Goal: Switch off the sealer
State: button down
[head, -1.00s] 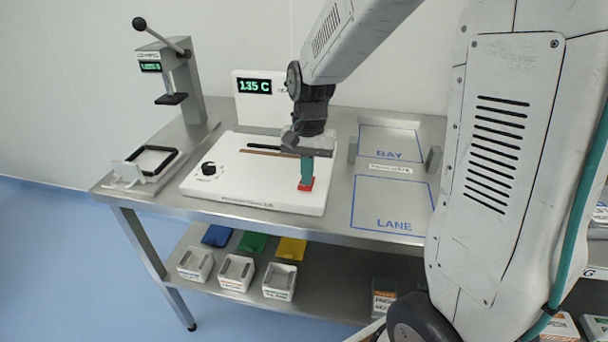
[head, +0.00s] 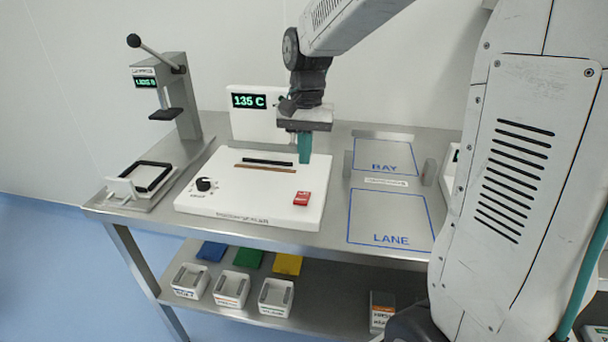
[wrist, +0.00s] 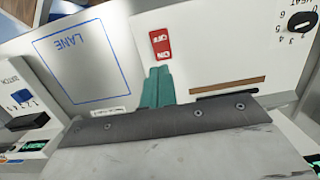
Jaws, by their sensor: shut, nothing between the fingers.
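The sealer (head: 230,196) is a white flat unit on the steel table, with a black dial, a dark bar and a brown strip on top. Its display (head: 249,101) behind it reads 135 C. A red rocker switch (head: 301,198) sits at its front right; in the wrist view the switch (wrist: 160,44) shows ON and OFF lettering. Which side is pressed I cannot tell. My gripper (head: 305,160) has teal fingers, shut and empty, above the sealer's right part, behind and apart from the switch. In the wrist view the fingertips (wrist: 157,72) point toward the switch.
A lever press (head: 175,95) and a framed fixture (head: 148,178) stand at the left. Blue BAY (head: 384,141) and LANE (head: 390,195) outlines at the right are empty, with metal posts beside BAY. Small bins (head: 232,289) and coloured sheets lie on the lower shelf.

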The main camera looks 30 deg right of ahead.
notch_tip(320, 180, up, 5)
send_over(300, 199)
jog(key=w+d, duration=0.2)
jog(key=d, duration=0.1)
jog(key=shift+w+a+r, duration=0.1)
jog(key=shift+w+r, duration=0.1)
jog(key=shift+w+a+r+g+y, duration=0.15)
jog(key=shift+w+a+g+y, duration=0.1)
jog(key=shift+g+y, duration=0.2)
jog(key=x, duration=1.4)
jog(key=shift+s+d, duration=0.1)
